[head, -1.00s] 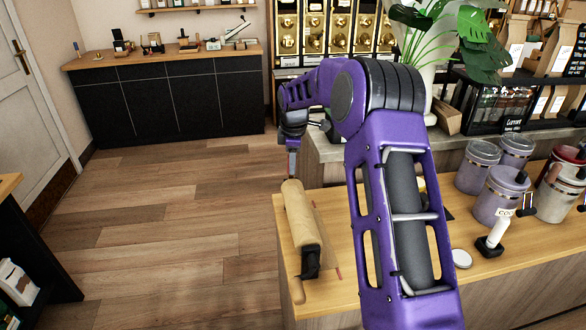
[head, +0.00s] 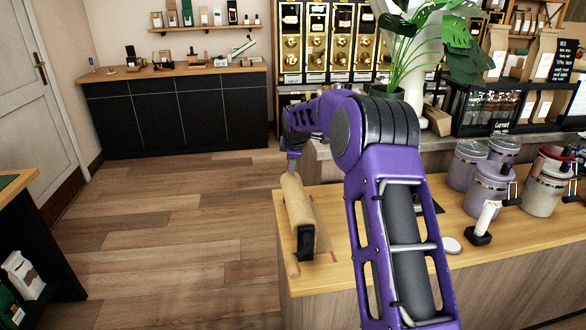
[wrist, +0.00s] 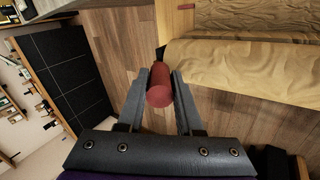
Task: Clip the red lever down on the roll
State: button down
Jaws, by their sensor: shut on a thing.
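The red lever (wrist: 160,92) shows in the wrist view as a short red cylinder between the fingers of my gripper (wrist: 160,82). My gripper is shut on it at the far end of the roll. The roll of brown paper (head: 300,215) lies along the left edge of the wooden counter in the head view, with a black holder at its near end. It also shows in the wrist view (wrist: 240,68), to the right of my gripper. In the head view my arm hides most of the gripper, and I cannot make out the lever's angle there.
The wooden counter (head: 350,262) carries a white-handled tool on a black base (head: 484,225), a small pale disc (head: 452,245) and several lidded canisters (head: 488,190) at the right. A potted plant (head: 420,45) stands behind. The floor left of the counter is open.

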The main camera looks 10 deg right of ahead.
jog(key=shift+s+f+b, duration=0.1)
jog(key=shift+b, duration=0.3)
dwell(0.3)
jog(key=c, duration=0.6)
grip_release()
jog(key=v, duration=0.8)
jog(key=p+v, duration=0.1)
jog(key=v, duration=0.8)
jog(key=shift+s+p, duration=0.3)
jog(key=shift+s, duration=0.15)
